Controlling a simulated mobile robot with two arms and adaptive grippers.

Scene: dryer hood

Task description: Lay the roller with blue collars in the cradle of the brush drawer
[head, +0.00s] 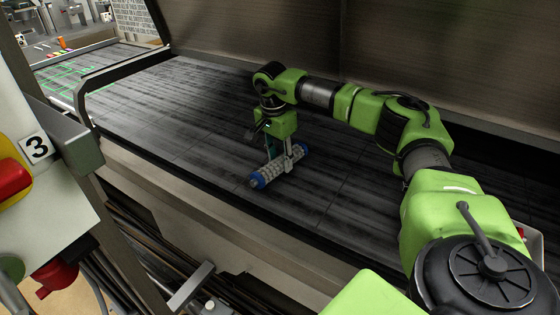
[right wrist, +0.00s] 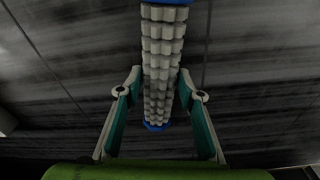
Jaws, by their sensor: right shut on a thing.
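The roller with blue collars (head: 266,175) is pale and ribbed, with a blue collar at each end. It lies at or just above the dark slatted surface in the head view; I cannot tell if it touches. My right gripper (head: 280,168) points down over it, its fingers shut on the roller's sides. In the right wrist view the roller (right wrist: 160,65) runs lengthwise between the two fingertips of the gripper (right wrist: 160,78). I cannot make out the brush drawer's cradle for sure. My left gripper is out of view.
The dark slatted bed (head: 170,110) is mostly clear around the roller. A metal wall (head: 265,45) rises behind it. A metal front ledge (head: 150,185) runs along the near side. A control panel marked 3 (head: 37,148) with a red and yellow switch (head: 12,180) stands at left.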

